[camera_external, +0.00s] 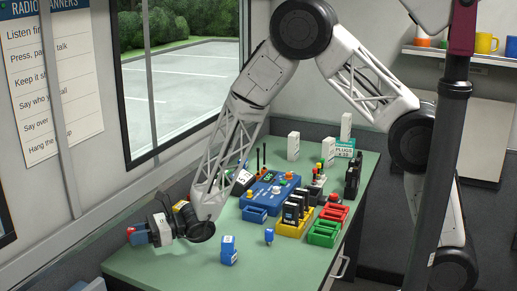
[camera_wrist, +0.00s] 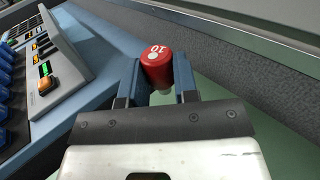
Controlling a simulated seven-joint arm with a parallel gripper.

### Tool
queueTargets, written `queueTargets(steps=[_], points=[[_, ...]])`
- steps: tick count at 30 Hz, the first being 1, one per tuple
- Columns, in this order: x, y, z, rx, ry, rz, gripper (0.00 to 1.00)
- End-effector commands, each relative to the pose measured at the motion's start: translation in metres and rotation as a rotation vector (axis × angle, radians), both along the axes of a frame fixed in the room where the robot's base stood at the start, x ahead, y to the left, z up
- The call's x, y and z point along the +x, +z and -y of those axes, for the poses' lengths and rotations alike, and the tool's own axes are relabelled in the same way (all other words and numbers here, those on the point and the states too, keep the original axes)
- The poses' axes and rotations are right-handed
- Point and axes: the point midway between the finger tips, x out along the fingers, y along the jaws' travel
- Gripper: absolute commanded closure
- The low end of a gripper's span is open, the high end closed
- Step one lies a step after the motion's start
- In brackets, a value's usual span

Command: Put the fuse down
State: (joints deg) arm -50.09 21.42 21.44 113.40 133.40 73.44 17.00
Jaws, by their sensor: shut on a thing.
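The fuse (camera_wrist: 157,62) is a red cylinder with a white "10" on its end, seen in the wrist view. My gripper (camera_wrist: 158,75) is shut on it, with one blue-grey finger on each side. In the external view my gripper (camera_external: 137,233) points left, near the left edge of the green table (camera_external: 180,268). The fuse shows there only as a small red patch (camera_external: 130,232) at the fingertips. I cannot tell whether its underside touches anything.
A blue unit with knobs (camera_external: 266,192), a blue tray (camera_external: 254,214), a yellow tray of black devices (camera_external: 290,229), red bins (camera_external: 333,214) and green bins (camera_external: 323,234) fill the table's middle. Two small blue items (camera_external: 229,251) (camera_external: 269,236) stand nearer. The front is mostly clear.

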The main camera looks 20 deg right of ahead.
Motion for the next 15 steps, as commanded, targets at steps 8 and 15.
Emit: queueTargets(steps=[8,15], points=[[0.0,-0.023,0.0,-0.001,0.0,-0.001,0.98],[0.0,-0.039,0.0,0.0,0.0,-0.001,0.98]])
